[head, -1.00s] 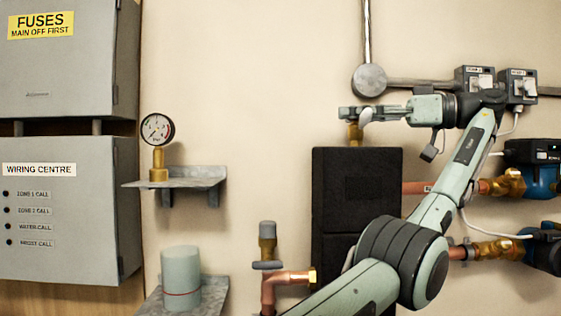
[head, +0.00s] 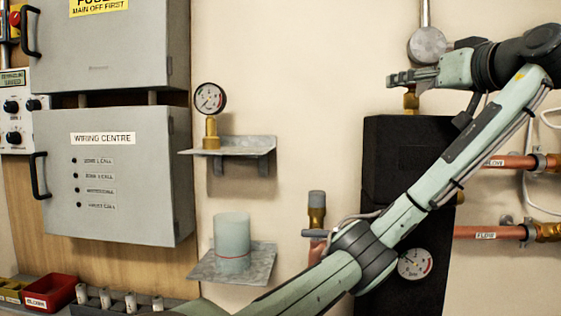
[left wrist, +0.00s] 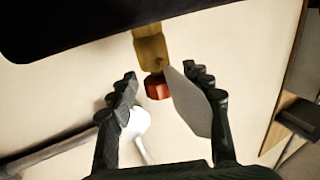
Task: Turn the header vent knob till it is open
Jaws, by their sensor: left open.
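A brass fitting (head: 411,100) stands on top of the black header block (head: 409,130) on the wall. In the left wrist view the brass fitting (left wrist: 151,48) ends in a red cap (left wrist: 157,87), with a flat grey wing (left wrist: 188,97) beside it, apparently the vent knob. My left gripper (head: 395,78) is at the top of the fitting; its arm comes up from below, across the header. In the left wrist view my left gripper (left wrist: 163,77) is open, its dark fingers either side of cap and wing. The wing lies close to the right finger; contact cannot be told. My right gripper is out of view.
A round grey conduit box (head: 427,45) is on the wall behind the gripper. Copper pipes (head: 495,232) run right of the header. A gauge (head: 210,100) and a pale cylinder (head: 232,238) stand on shelves to the left. The wall between gauge and header is clear.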

